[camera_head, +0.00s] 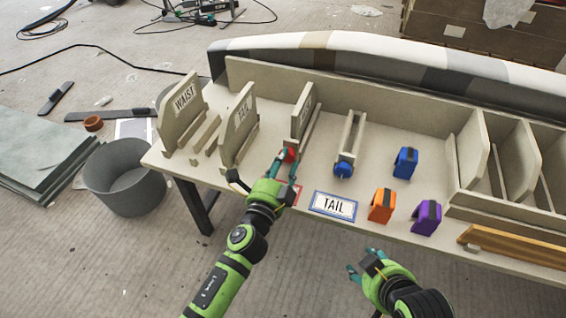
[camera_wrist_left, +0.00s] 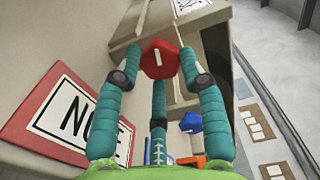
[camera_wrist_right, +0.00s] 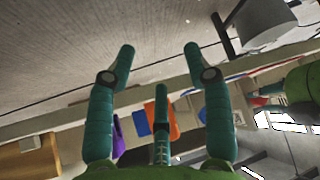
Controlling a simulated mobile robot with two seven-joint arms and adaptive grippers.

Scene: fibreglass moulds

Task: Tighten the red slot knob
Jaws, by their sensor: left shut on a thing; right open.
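The red slot knob (camera_head: 289,155) is at the front end of a beige slot fixture (camera_head: 303,110) on the table. In the left wrist view the red knob (camera_wrist_left: 160,60) has a white mark on its face and sits between my fingertips. My left gripper (camera_head: 284,168) is shut on it; the left wrist view shows its teal fingers (camera_wrist_left: 160,68) on both sides of the knob. My right gripper (camera_head: 362,268) is open and empty in front of the table edge; its spread fingers (camera_wrist_right: 155,62) show in the right wrist view.
A blue knob (camera_head: 343,170) is on the neighbouring slot. Blue (camera_head: 405,162), orange (camera_head: 382,205) and purple (camera_head: 427,217) blocks stand to the right. A red-bordered sign (camera_wrist_left: 50,112) lies beside my left gripper. A grey bin (camera_head: 125,180) stands left.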

